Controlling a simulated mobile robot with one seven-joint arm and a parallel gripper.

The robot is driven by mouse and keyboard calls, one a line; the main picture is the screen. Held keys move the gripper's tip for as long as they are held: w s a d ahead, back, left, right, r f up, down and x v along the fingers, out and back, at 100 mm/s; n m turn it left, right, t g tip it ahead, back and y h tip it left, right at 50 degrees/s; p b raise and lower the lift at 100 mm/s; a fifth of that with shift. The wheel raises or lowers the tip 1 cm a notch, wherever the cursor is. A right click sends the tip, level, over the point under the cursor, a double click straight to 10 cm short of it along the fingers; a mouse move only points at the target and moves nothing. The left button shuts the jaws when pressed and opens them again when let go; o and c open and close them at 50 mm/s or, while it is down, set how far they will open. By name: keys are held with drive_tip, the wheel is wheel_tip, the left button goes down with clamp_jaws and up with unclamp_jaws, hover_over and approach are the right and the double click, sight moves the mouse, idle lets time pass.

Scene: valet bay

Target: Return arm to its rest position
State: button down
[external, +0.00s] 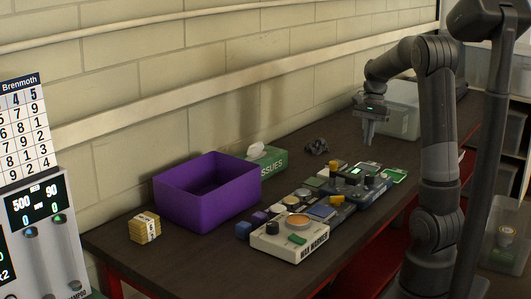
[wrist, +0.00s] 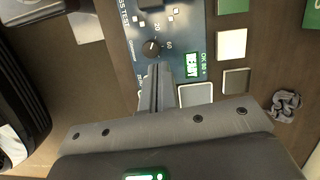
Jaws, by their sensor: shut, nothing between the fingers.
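My gripper (external: 371,133) is shut and empty. It hangs from my raised arm above the back right part of the dark workbench (external: 120,246), pointing down and apart from the things below. In the wrist view my gripper (wrist: 157,75) shows its fingers together over a blue-grey tester panel (wrist: 180,25) with a knob and a small lit green display. The same tester (external: 372,190) stands on the bench in the external view, below and in front of my gripper.
A purple open bin (external: 207,205), a green tissue box (external: 272,163), a white device with a round orange top (external: 290,240) and several small blocks fill the bench middle. A banded yellow stack (external: 145,228) lies left. A dark crumpled thing (external: 317,146) and a clear bin (external: 402,112) are behind.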

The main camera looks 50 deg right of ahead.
drive_tip(key=shift+v, duration=0.8)
drive_tip(key=s+a+r+n+t+h, duration=0.1)
drive_tip(key=s+a+n+t, duration=0.2)
drive_tip(key=a, duration=1)
drive_tip(key=s+a+r+n+t+h, duration=0.1)
drive_tip(key=s+a+n, duration=0.6)
drive_tip(key=a+n, duration=0.7)
drive_tip(key=shift+s+t+h, duration=0.15)
drive_tip(key=shift+t+h, duration=0.25)
drive_tip(key=shift+t, duration=0.5)
drive_tip(key=c, duration=2.1)
unclamp_jaws()
drive_tip(key=shift+a+r, duration=0.1)
drive_tip(key=shift+c, duration=0.2)
